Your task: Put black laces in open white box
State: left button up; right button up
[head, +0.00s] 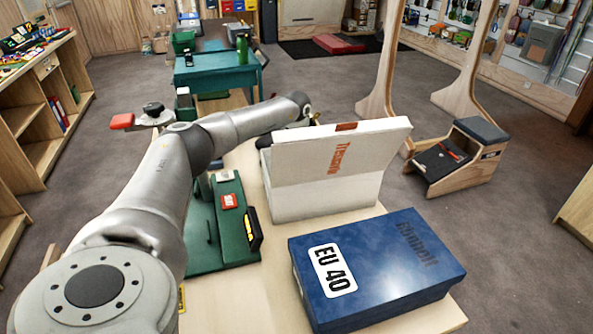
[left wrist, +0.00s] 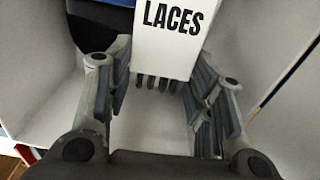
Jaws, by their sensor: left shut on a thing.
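The open white box (head: 318,198) stands on the light wooden table, its lid raised with orange lettering facing the head camera. My left arm reaches behind the lid, which hides the left gripper in the head view. In the left wrist view my left gripper (left wrist: 161,68) is shut on the laces pack (left wrist: 176,45), a white sleeve marked LACES with dark lace ends showing below it. White walls (left wrist: 270,50) surround the gripper and pack, apparently the box's inside. Whether the pack touches the bottom I cannot tell. My right gripper is not in view.
A blue shoe box (head: 378,268) marked EU 40 stands on the table (head: 235,297) in front of the white box. A green case (head: 203,228) lies to the left. A wooden step stool (head: 462,160) stands on the carpet to the right.

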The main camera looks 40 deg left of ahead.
pick_arm(q)
jog(key=o, duration=0.8)
jog(key=shift+r, duration=0.35)
notch_tip(320, 180, up, 12)
jog(key=b, duration=0.1)
jog(key=shift+r, duration=0.2)
